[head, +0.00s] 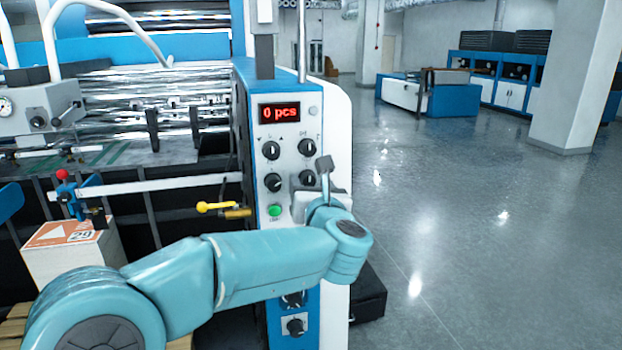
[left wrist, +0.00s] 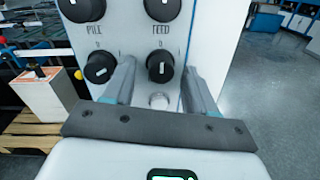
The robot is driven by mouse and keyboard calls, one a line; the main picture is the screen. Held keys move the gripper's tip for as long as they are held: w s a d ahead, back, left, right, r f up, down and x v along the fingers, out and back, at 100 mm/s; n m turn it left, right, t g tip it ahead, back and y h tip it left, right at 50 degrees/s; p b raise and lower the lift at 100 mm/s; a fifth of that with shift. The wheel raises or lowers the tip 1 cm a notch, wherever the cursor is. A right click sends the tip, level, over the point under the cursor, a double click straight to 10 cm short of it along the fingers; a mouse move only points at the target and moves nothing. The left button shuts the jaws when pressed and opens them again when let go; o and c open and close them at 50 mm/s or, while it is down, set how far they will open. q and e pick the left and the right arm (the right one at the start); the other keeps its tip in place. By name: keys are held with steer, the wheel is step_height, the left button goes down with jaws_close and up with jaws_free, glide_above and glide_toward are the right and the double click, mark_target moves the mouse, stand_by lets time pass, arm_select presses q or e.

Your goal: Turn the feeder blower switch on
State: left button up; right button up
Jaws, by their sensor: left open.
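The control panel (head: 287,130) has a red "0 pcs" display and two rows of black rotary knobs. In the left wrist view, a black knob (left wrist: 160,67) sits under the label FEED with a 0 above it; its white mark points about straight up. I take it as the feeder blower switch, and it shows in the head view too (head: 306,178). My left gripper (head: 313,180) is open in front of the panel. In the left wrist view its fingers (left wrist: 160,82) stand either side of this knob; contact cannot be told. My right gripper is not in view.
Close left is the PILE knob (left wrist: 102,67), near the left finger. A pale round button (left wrist: 158,101) lies just below the FEED knob. A green button (head: 275,210) and a yellow-tipped lever (head: 215,207) are nearby. Open floor (head: 450,220) lies to the right.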

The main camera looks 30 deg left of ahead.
arm_select(q)
steer(key=shift+w+a, duration=0.1)
steer(key=shift+r, duration=0.1)
jaws_close()
